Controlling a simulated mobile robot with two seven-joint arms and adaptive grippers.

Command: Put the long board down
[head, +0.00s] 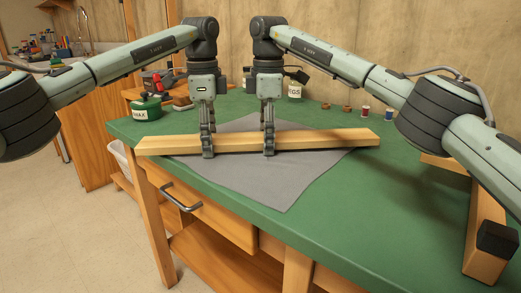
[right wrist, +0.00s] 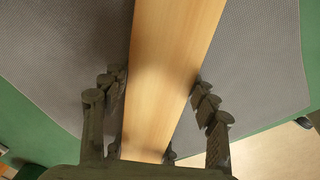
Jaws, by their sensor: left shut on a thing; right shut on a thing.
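The long board (head: 330,136) is a pale wooden plank lying across the head view over a grey cloth (head: 285,180) on the green-topped workbench. My left gripper (head: 208,150) is shut on the board left of its middle. My right gripper (head: 269,148) is shut on it close by, near its middle. In the right wrist view, the board (right wrist: 170,70) runs between the fingers of my right gripper (right wrist: 158,120), with the grey cloth below. I cannot tell whether the board touches the cloth or is just above it.
A green tin (head: 146,107) stands at the bench's back left, and a labelled jar (head: 295,88) behind my right gripper. Thread spools (head: 365,112) stand at the back right. A wooden piece with a dark end (head: 485,230) is at the right. The green bench top (head: 345,215) in front is clear.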

